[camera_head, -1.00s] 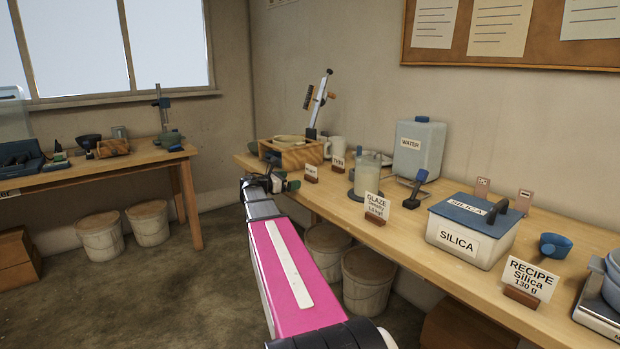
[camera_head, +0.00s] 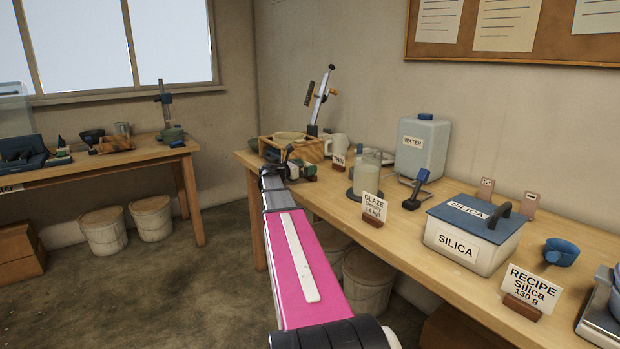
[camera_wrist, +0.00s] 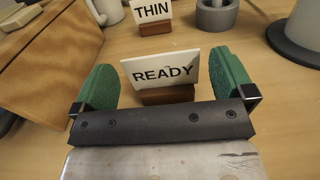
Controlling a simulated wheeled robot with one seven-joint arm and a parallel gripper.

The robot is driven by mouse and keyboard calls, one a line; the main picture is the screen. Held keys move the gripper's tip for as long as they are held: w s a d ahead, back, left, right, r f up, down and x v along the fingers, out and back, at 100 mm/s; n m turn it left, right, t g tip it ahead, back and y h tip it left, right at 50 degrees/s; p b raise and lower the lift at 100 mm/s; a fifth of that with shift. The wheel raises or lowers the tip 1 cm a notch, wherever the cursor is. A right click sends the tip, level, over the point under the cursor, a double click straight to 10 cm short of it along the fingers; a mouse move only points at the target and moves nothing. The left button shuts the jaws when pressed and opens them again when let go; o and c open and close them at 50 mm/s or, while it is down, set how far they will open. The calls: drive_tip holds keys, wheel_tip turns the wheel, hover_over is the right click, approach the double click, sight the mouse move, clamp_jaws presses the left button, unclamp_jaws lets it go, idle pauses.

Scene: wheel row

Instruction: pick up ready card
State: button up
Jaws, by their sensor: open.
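The ready card (camera_wrist: 160,72) is a white card lettered "READY", upright in a small brown wooden base on the table. It shows in the wrist view, roughly between the two green fingers. My gripper (camera_wrist: 165,80) is open, with one finger at the card's left and one at its right. I see gaps beside the card and no grip on it. In the head view my gripper (camera_head: 290,172) is at the table's left end by the wooden box, and it hides the ready card there.
The thin card (camera_wrist: 155,15) stands just behind the ready card. A wooden box (camera_wrist: 40,65) is close on the left, and a grey round holder (camera_wrist: 215,15) is at the back right. The glaze card (camera_head: 373,207) and the silica box (camera_head: 472,235) are farther right.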

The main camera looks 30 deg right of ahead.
drive_tip(key=d, duration=0.4)
drive_tip(key=shift+w+d, duration=0.2)
drive_tip(key=shift+d, duration=0.05)
drive_tip(key=c, duration=0.8)
drive_tip(key=shift+o, duration=0.2)
drive_tip(key=shift+r, duration=0.1)
